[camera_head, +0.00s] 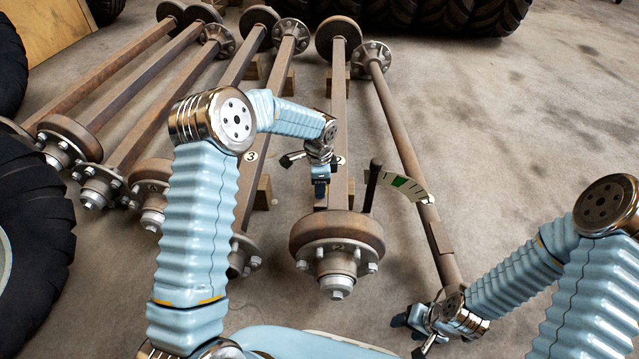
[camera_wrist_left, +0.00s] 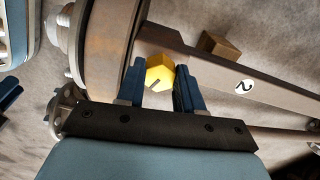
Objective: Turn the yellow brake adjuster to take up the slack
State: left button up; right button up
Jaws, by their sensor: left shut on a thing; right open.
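The yellow brake adjuster (camera_wrist_left: 160,70) shows in the left wrist view, beside the rusty brake drum (camera_wrist_left: 105,50) of the axle marked 2. My left gripper (camera_wrist_left: 157,90) is shut on it, one dark blue finger on each side. In the head view my left gripper (camera_head: 320,192) reaches down at that axle, just behind its drum (camera_head: 337,236), and the adjuster cannot be made out there. A black lever (camera_head: 372,185) stands right of the drum next to a curved white scale (camera_head: 404,185) with a green band. My right gripper (camera_head: 410,330) is open and empty at lower right.
Several rusty axles (camera_head: 150,90) with hubs lie side by side to the left. Another axle (camera_head: 402,140) runs along the right, close to my right gripper. Wooden blocks (camera_wrist_left: 218,44) lie by the axles. Large tyres (camera_head: 30,210) stand left and at the back. The floor at right is clear.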

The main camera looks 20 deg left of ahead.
pick_arm(q)
jog(key=m+p, duration=0.1)
jog(key=m, duration=0.3)
jog(key=shift+w+r, duration=0.1)
jog(key=m, duration=0.4)
jog(key=shift+m+p, duration=0.3)
jog(key=shift+m, duration=0.1)
jog(key=shift+w, duration=0.1)
jog(key=o, duration=1)
jog(key=shift+o, duration=0.2)
notch_tip(320, 180, up, 14)
jog(key=p, duration=0.1)
jog(key=shift+f, duration=0.2)
